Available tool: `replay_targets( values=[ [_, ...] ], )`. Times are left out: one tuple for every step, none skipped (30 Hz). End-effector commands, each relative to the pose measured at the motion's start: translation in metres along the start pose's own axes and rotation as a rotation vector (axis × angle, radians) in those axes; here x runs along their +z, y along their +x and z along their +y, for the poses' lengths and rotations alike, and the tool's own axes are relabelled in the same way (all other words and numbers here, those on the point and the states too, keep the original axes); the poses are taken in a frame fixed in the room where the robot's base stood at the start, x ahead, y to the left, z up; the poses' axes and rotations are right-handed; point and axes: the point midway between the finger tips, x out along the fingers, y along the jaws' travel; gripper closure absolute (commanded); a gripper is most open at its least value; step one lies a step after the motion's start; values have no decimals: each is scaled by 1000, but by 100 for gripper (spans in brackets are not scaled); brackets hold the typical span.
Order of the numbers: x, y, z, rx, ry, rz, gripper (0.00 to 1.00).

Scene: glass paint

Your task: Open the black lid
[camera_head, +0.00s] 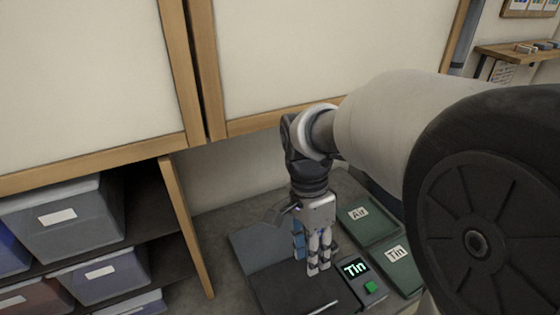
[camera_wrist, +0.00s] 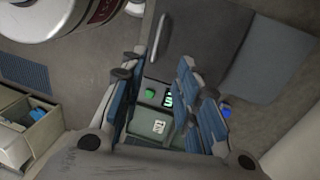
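The black lid (camera_head: 285,288) lies flat on the counter at the bottom of the head view, and looks closed. The lid also shows at the top of the wrist view (camera_wrist: 200,35), with a pale bar handle (camera_wrist: 158,36) along its edge. My gripper (camera_head: 318,268) points down over the lid's right part in the head view. In the wrist view my gripper (camera_wrist: 157,78) has its blue-padded fingers apart with nothing between them. I cannot tell how far the fingertips are above the lid.
A control box with a "Tin" display (camera_head: 355,268) and green button (camera_head: 371,287) sits right of the lid. Green containers labelled "Air" (camera_head: 366,222) and "Tin" (camera_head: 400,270) stand beyond. A grey panel (camera_head: 258,246) adjoins the lid. Shelf bins (camera_head: 70,225) fill the left.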

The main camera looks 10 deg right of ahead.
Motion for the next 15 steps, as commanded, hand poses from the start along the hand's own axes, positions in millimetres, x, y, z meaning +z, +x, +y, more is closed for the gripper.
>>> replay_targets(
  values=[
    [0,2,0,7,8,-1,70],
    [0,4,-1,8,11,-1,70],
    [0,8,-1,7,13,-1,70],
    [0,12,-1,7,13,-1,70],
    [0,16,-1,8,13,-1,70],
    [0,23,0,9,12,-1,70],
    [0,28,0,9,12,-1,70],
    [0,34,0,9,12,-1,70],
    [0,43,0,10,11,-2,70],
    [0,50,0,10,11,-1,70],
    [0,57,0,11,11,-2,70],
    [0,65,0,9,11,-1,70],
    [0,72,0,10,11,-1,70],
    [0,79,0,10,11,-1,70],
    [0,88,0,10,11,-1,70]
  ],
)
